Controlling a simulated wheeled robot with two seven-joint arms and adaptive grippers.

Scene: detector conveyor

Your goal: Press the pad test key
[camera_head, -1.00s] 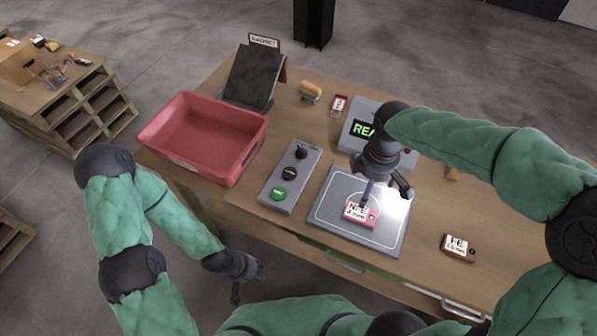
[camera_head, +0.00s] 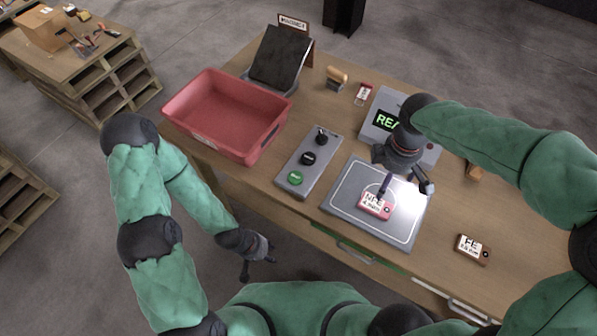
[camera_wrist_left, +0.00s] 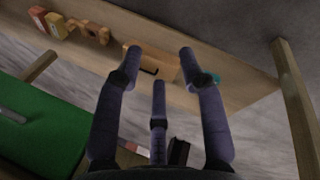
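A grey control strip (camera_head: 322,154) on the table carries a green key (camera_head: 295,178) at its near end and a black key (camera_head: 308,158) and a black knob (camera_head: 321,138) beyond it. I cannot read which is the pad test key. A grey pad with a white outline (camera_head: 340,199) lies to its right, with a pink labelled block (camera_head: 374,206) on it. My right gripper (camera_head: 404,189) is over the pad with fingers apart, one overlapping the block. My left gripper (camera_head: 250,266) hangs empty before the table's front edge; its fingers are spread in the left wrist view (camera_wrist_left: 158,75).
A red bin (camera_head: 264,147) stands left of the strip. A display unit (camera_head: 372,133) stands behind the pad, partly hidden by my right arm. A brown labelled block (camera_head: 472,249) lies to the right. A dark slanted stand (camera_head: 280,55) stands at the back.

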